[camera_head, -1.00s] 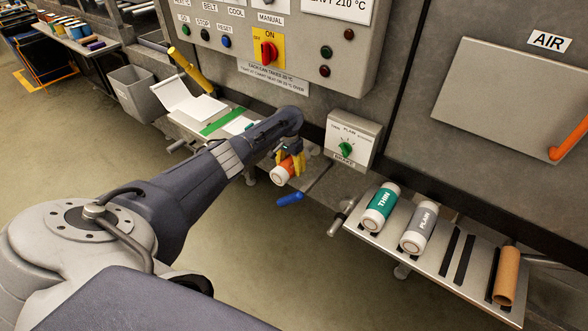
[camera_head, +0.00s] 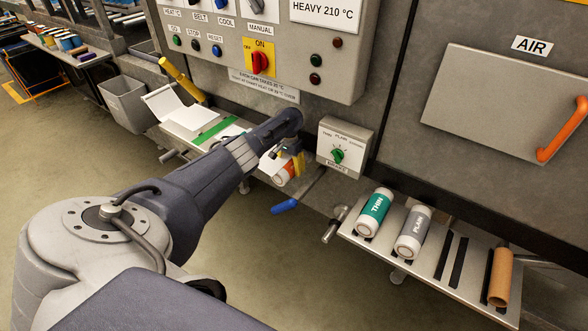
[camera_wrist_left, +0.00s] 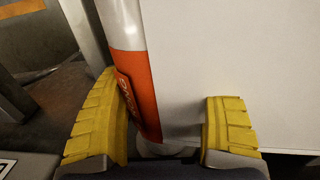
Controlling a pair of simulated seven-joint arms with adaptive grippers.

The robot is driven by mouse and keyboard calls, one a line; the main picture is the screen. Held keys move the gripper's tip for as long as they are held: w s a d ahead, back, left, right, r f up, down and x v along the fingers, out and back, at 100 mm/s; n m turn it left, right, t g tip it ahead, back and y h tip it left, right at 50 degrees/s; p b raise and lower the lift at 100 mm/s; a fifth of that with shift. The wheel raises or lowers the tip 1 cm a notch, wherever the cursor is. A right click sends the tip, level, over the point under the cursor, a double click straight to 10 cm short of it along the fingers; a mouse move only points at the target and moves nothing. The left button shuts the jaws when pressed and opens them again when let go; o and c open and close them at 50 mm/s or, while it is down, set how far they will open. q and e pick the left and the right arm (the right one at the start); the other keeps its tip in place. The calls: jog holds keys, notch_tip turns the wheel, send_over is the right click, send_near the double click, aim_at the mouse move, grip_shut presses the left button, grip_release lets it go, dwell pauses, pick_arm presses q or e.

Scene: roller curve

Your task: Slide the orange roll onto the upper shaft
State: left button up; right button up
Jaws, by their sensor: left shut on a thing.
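The orange roll (camera_head: 284,175) has white ends and is tilted at the end of my left arm. My left gripper (camera_head: 296,160) has yellow fingers and is shut on it. In the left wrist view the roll (camera_wrist_left: 138,85) lies against the left finger, and its printed label is partly hidden. A pale flat surface fills the space to its right. A wide gap shows between the fingertips (camera_wrist_left: 168,130) in this view. I cannot tell which bar is the upper shaft; the arm and the machine hide part of that area. My right gripper is not in view.
A brake box (camera_head: 345,147) with a green knob is just right of my left gripper. A blue-handled tool (camera_head: 285,206) sticks out below. A shelf (camera_head: 424,253) holds a THIN roll (camera_head: 373,214), a PLAIN roll (camera_head: 413,232) and a brown tube (camera_head: 500,276). A grey bin (camera_head: 124,100) stands left.

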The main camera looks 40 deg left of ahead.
pick_arm(q)
jog(key=shift+w, duration=0.1)
dwell(0.3)
jog(key=o, duration=1.6)
jog(key=shift+o, duration=0.2)
